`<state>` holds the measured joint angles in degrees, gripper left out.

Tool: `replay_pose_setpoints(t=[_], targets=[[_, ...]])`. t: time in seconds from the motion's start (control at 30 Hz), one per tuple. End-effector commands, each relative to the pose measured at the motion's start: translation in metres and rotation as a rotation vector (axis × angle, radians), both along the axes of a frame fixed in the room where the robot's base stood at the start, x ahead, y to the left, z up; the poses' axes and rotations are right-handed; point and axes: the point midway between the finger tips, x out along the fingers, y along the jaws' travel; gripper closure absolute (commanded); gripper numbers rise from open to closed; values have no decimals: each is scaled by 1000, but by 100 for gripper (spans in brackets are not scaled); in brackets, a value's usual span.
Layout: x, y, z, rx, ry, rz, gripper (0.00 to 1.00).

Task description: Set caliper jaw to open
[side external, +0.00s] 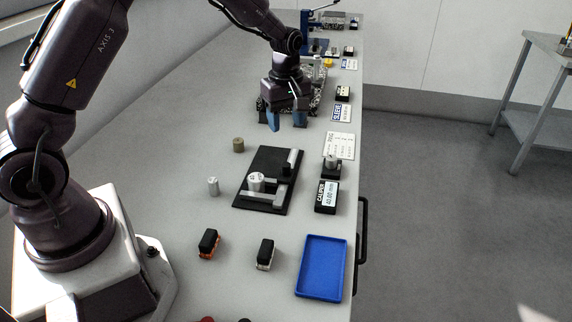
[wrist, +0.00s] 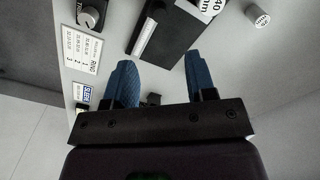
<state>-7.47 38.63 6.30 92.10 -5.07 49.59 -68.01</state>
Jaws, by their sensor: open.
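The caliper is a black plate (side external: 262,164) with grey metal jaw pieces (side external: 279,194) in the side view. A pale cylinder (side external: 256,180) stands upright at the jaws; whether both jaws touch it cannot be told. Its readout (side external: 326,197) appears to show 40.00 mm. A small black block with a grey knob (side external: 331,162) sits beyond the readout; the knob also shows in the wrist view (wrist: 89,15). My gripper (side external: 287,121) is open and empty, above the bench beyond the plate. In the wrist view its blue fingers (wrist: 159,62) point toward the plate (wrist: 171,32).
Two loose cylinders, one silver (side external: 213,187) and one olive (side external: 238,145), stand left of the plate. A printed card (side external: 339,146) lies at the right edge. A blue tray (side external: 321,267) and two black-topped blocks (side external: 209,242) (side external: 265,252) are nearer. More fixtures stand farther along the bench.

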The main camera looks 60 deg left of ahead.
Motion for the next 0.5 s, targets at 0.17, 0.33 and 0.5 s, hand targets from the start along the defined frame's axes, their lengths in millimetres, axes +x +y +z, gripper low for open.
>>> replay_pose_setpoints(t=[0.17, 0.33, 0.5], targets=[[0, -1, -2, -1, -1, 106, 49], [-1, -1, -20, -2, 3, 114, 49], [-1, -1, -55, -1, 4, 111, 49]])
